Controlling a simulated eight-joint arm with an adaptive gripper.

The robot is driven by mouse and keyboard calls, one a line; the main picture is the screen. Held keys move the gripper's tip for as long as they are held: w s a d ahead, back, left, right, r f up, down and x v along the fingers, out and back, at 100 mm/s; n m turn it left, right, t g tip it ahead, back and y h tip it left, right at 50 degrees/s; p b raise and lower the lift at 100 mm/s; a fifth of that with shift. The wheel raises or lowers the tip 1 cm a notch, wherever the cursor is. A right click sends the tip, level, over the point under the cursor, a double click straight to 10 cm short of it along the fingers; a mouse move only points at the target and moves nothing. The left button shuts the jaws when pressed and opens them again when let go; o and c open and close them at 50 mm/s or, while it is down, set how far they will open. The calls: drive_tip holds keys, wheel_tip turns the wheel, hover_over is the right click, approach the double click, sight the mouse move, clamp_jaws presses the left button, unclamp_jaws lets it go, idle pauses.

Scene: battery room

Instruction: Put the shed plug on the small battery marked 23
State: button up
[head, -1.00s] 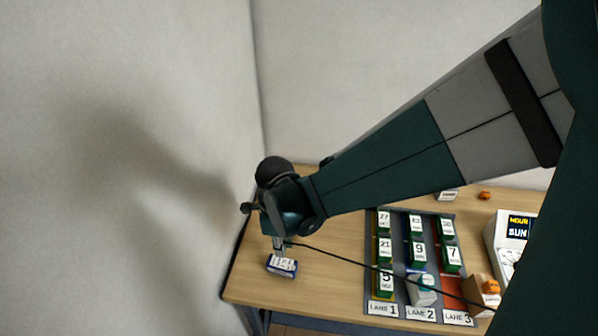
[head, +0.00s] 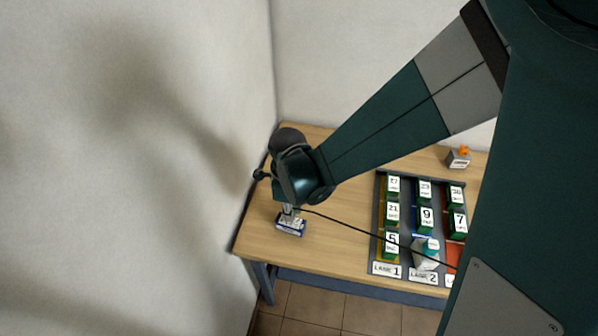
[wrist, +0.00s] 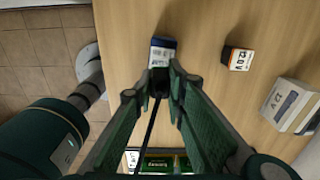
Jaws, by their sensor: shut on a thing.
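My gripper (wrist: 161,78) is shut on the small black plug (wrist: 160,88), from which a thin black cable runs. In the head view, my gripper (head: 288,208) is low over the left of the table, right at a blue-and-white battery (head: 291,226). That battery also shows just beyond the fingertips in the wrist view (wrist: 163,50); I cannot tell whether the plug touches it, and its label is unreadable. The small green battery marked 23 (head: 425,190) stands at the back of lane 2 in the rack, away from my gripper.
The grey lane rack (head: 380,235) holds several numbered green batteries and a white-and-teal object (head: 427,252). The cable crosses over it. A grey box with an orange top (head: 458,158) stands at the back. The wrist view shows a small orange-edged block (wrist: 238,59) and a pale box (wrist: 290,104).

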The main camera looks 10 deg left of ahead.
drive_tip(key=shift+f, duration=0.6)
drive_tip(key=shift+f, duration=0.15)
drive_tip(key=o, duration=0.9)
drive_tip(key=shift+r, duration=6.15)
drive_tip(key=shift+d+r, duration=0.1)
